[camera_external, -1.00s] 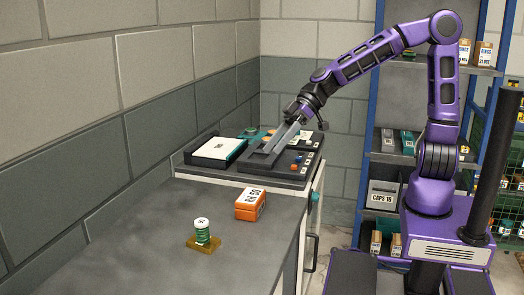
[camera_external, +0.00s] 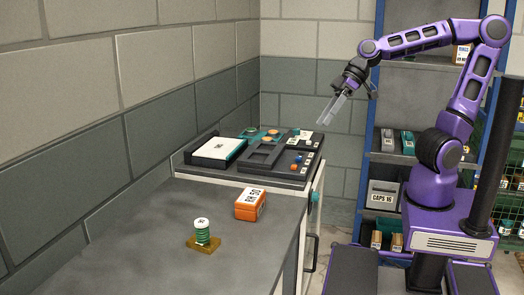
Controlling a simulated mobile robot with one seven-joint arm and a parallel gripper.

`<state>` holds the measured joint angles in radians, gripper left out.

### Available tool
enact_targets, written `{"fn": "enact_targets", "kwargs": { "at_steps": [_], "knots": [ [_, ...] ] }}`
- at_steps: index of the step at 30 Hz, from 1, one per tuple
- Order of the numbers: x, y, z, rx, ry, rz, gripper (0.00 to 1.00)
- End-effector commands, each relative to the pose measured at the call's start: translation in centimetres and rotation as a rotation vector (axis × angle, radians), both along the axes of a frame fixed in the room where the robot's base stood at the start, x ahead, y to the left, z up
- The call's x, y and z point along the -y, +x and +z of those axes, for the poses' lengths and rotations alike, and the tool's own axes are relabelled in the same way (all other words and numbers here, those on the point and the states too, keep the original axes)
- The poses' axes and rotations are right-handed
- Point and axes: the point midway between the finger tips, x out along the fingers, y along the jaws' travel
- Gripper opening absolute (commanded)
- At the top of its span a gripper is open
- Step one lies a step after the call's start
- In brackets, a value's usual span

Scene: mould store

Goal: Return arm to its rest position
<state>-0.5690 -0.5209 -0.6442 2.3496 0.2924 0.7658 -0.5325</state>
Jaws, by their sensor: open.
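My gripper (camera_external: 328,117) hangs in the air above and beyond the right rear of the worktop, pointing down and to the left. Its long grey fingers are apart, with nothing between them. My purple arm (camera_external: 420,37) reaches out high from its base at the right, with the elbow raised. The gripper is clear of the black sorting tray (camera_external: 262,158) below it.
The tray holds small coloured parts. Next to it is a white-topped box (camera_external: 216,149). An orange box (camera_external: 250,204) and a green spool on a wooden base (camera_external: 202,235) stand on the grey worktop (camera_external: 130,240). Blue-framed shelves (camera_external: 372,130) with boxes stand behind my arm.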

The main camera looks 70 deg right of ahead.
Motion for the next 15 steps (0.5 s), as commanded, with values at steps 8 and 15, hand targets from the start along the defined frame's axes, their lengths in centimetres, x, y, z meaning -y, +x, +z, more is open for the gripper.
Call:
{"fn": "enact_targets", "kwargs": {
  "at_steps": [8,15],
  "knots": [
    [6.3,-4.8,2.1,0.006,-0.226,-0.240,0.72],
    [9.5,-7.7,3.1,0.006,-0.389,-0.413,0.72]
  ]
}}
